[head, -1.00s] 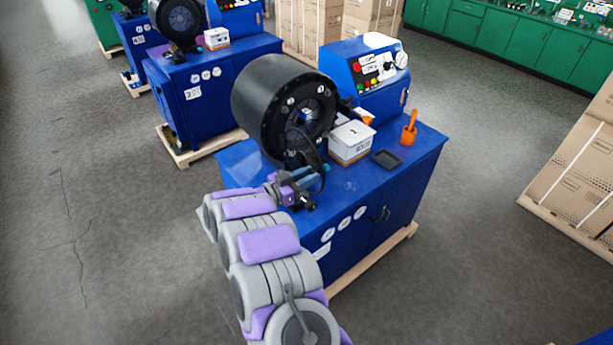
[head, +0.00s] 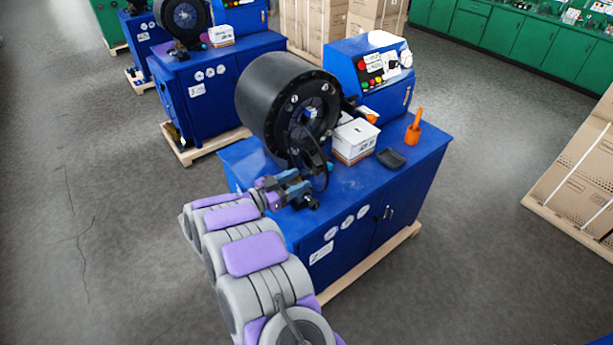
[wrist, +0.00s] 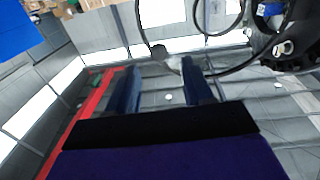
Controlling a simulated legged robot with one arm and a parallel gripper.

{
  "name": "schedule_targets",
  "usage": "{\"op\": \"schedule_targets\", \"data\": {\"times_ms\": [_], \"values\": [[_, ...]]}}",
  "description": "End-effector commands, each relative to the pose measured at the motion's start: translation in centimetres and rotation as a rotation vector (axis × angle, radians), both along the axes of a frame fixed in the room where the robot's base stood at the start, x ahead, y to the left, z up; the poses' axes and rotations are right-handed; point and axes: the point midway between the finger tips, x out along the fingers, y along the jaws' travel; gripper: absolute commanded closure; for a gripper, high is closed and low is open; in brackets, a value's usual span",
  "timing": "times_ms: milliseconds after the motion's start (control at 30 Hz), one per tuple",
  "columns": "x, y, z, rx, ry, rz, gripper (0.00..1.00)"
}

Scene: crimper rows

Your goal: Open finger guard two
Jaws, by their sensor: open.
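The nearest blue crimper has a black round crimping head (head: 290,108) on its top. A thin black curved bar, which looks like the finger guard (head: 326,166), loops at the front of the head. In the wrist view thin black guard bars (wrist: 222,72) curve across the top, with a grey rounded end (wrist: 158,52) beyond the fingertips. My gripper (head: 300,184) is low in front of the head, just left of the loop. In the wrist view my gripper (wrist: 165,72) has its two blue fingers apart. I cannot tell whether they touch the bar.
On the blue bench top (head: 350,178) stand a white box (head: 354,140), a dark tray (head: 391,158) and an orange holder (head: 413,132). The control box (head: 370,75) rises behind. Another blue crimper (head: 205,85) stands back left. Grey floor is open at left.

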Motion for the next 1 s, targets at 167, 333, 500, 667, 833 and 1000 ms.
{"op": "schedule_targets", "data": {"times_ms": [167,333,500,667,833,1000], "values": [[-2.0,3.8,-0.2,-0.001,0.001,0.006,0.49],[-3.8,6.9,-0.1,-0.002,0.0,0.004,0.49],[-5.1,9.2,-0.1,0.001,0.0,0.003,0.49],[-5.8,10.3,-0.1,0.002,0.002,0.001,0.49],[-6.0,10.6,-0.1,0.002,0.003,0.001,0.49],[-6.0,10.6,-0.1,0.002,0.003,0.001,0.49]]}}
